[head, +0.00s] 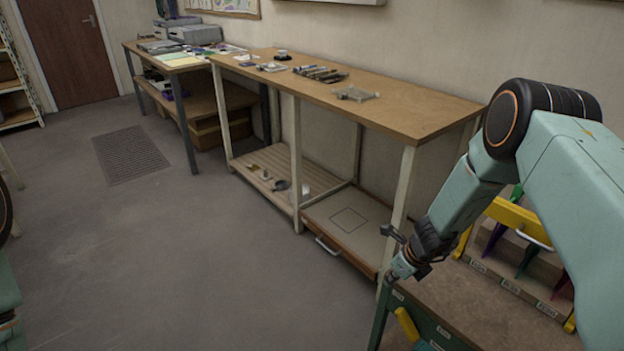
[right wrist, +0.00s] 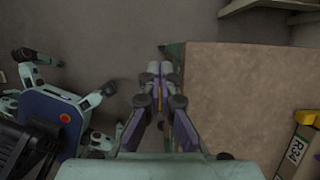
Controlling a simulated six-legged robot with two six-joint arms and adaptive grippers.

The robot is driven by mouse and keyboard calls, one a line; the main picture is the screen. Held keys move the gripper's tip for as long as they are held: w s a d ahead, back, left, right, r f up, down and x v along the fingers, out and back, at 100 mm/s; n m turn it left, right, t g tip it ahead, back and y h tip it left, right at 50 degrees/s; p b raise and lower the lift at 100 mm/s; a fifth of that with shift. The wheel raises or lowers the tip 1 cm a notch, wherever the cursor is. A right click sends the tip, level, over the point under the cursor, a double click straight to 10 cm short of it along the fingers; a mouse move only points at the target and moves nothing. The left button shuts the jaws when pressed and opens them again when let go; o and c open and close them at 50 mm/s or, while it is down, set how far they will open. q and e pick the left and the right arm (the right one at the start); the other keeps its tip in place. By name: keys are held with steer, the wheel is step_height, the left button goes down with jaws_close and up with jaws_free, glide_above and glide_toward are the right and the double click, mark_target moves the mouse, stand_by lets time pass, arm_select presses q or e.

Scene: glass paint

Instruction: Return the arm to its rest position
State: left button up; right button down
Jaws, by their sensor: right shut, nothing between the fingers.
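My right arm is teal and black and comes in from the right side of the head view. My right gripper (head: 396,276) points down at the left corner of a brown-topped bench, and its tip looks small and partly dark there. In the right wrist view, my right gripper (right wrist: 158,72) has its two fingers together with nothing between them. It hangs beside the edge of the brown bench top (right wrist: 235,100), over the grey floor. Only slivers of my own body show at the left edge of the head view; my left gripper is out of view.
The near bench (head: 475,310) carries a labelled rack (head: 510,215) with yellow ends. A long wooden table (head: 420,105) stands along the wall with small items on it and a lower shelf. The grey floor (head: 220,260) at left is open, with a floor grate (head: 130,155).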

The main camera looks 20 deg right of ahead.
steer(key=n, duration=0.1)
steer(key=s+d+f+n+h, duration=0.1)
steer(key=n, duration=0.1)
steer(key=shift+d+g, duration=0.25)
steer(key=shift+g, duration=0.05)
steer(key=s+a+n+g, duration=0.1)
steer(key=s+a+n, duration=0.4)
steer(key=s+n, duration=0.4)
steer(key=s+a+n+g, duration=0.1)
steer(key=s+a+n, duration=0.4)
steer(key=s+n, duration=0.4)
steer(key=s+a+r+n+g, duration=0.1)
steer(key=s+a+n, duration=0.3)
steer(key=s+n, duration=0.6)
steer(key=s, duration=0.4)
steer(key=shift+s+a, duration=0.4)
steer(key=shift+d+r, duration=0.1)
steer(key=shift+s, duration=0.1)
